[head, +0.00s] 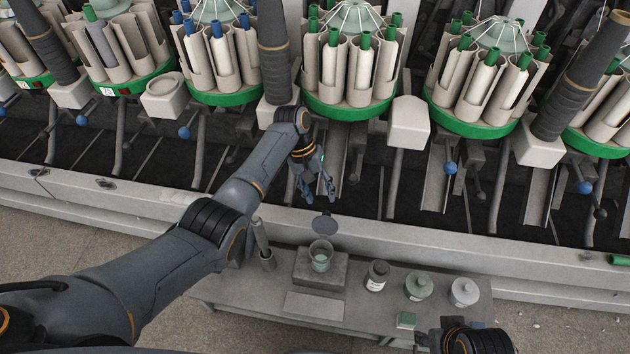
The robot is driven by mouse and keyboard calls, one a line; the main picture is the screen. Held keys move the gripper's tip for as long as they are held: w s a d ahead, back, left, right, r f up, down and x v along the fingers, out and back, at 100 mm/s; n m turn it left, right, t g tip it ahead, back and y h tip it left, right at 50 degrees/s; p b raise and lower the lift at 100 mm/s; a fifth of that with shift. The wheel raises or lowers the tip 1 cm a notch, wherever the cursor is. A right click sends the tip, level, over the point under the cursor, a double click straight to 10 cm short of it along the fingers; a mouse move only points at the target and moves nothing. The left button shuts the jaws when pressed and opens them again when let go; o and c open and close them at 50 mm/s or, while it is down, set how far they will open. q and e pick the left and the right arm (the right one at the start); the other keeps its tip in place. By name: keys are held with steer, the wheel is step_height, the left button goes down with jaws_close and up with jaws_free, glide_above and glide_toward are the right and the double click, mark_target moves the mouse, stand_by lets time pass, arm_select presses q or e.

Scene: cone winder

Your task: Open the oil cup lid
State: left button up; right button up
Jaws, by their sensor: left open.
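The oil cup (321,262) is a clear cup with greenish content, standing on a grey block on the low bench. Its mouth is uncovered. A dark round lid (325,225) stands raised behind the cup's rim, tilted back; its hinge is too small to make out. My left gripper (319,200) is open and empty, fingers pointing down, just above and behind the lid, apart from it as far as I can tell. Part of my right gripper (428,342) shows at the bottom edge, right of the cup; its fingers are mostly cut off.

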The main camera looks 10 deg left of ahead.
arm_select(q)
steer(key=shift+v, duration=2)
steer(key=shift+f, duration=0.1)
